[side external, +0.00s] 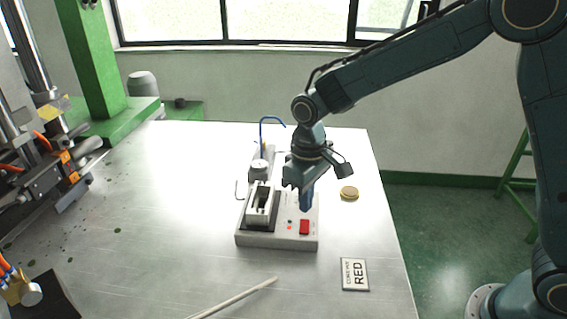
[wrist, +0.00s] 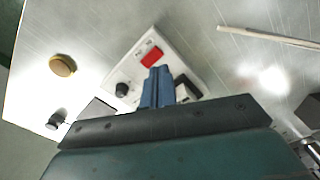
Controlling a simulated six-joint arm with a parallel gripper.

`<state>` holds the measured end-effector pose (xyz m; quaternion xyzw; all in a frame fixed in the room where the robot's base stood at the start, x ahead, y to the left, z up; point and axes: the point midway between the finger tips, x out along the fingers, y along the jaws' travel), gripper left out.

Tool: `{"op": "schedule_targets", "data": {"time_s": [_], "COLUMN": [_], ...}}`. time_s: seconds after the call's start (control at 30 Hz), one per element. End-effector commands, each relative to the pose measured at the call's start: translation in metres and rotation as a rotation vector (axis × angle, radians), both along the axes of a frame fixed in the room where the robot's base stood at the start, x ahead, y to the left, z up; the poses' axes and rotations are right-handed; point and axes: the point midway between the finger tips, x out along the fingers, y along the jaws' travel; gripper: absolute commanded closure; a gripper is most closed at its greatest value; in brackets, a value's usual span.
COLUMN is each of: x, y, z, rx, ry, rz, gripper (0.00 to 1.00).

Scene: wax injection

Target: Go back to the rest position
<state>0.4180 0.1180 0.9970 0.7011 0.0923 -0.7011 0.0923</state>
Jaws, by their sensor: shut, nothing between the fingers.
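My gripper (side external: 306,200) is above the right side of the grey wax injection machine (side external: 278,243), pointing down. Its blue fingers are together with nothing between them; they also show shut in the wrist view (wrist: 158,88). The machine has a red switch (side external: 304,227) on its front right, also visible in the wrist view (wrist: 152,57) just beyond the fingertips. I cannot tell whether the fingertips touch the panel. Part of the machine is hidden behind my gripper.
A round brass-coloured disc (side external: 349,193) lies right of the machine. A "RED" sign (side external: 355,274) and a pale stick (side external: 236,297) lie on the table (side external: 170,230) in front. Metal equipment with orange parts (side external: 62,160) stands at the left.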

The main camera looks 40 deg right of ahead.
Motion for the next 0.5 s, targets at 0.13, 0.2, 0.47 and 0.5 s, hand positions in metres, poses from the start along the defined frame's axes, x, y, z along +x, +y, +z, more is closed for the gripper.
{"op": "schedule_targets", "data": {"time_s": [0.13, 0.2, 0.47, 0.5], "x": [0.000, 0.000, -0.010, -0.013], "y": [0.000, -0.001, -0.011, -0.014], "z": [0.000, 0.001, 0.023, 0.029], "rx": [0.000, 0.001, 0.009, 0.011], "ry": [0.000, -0.002, -0.034, -0.042], "rz": [0.000, -0.001, -0.018, -0.023], "gripper": [1.00, 1.00, 1.00, 1.00]}}
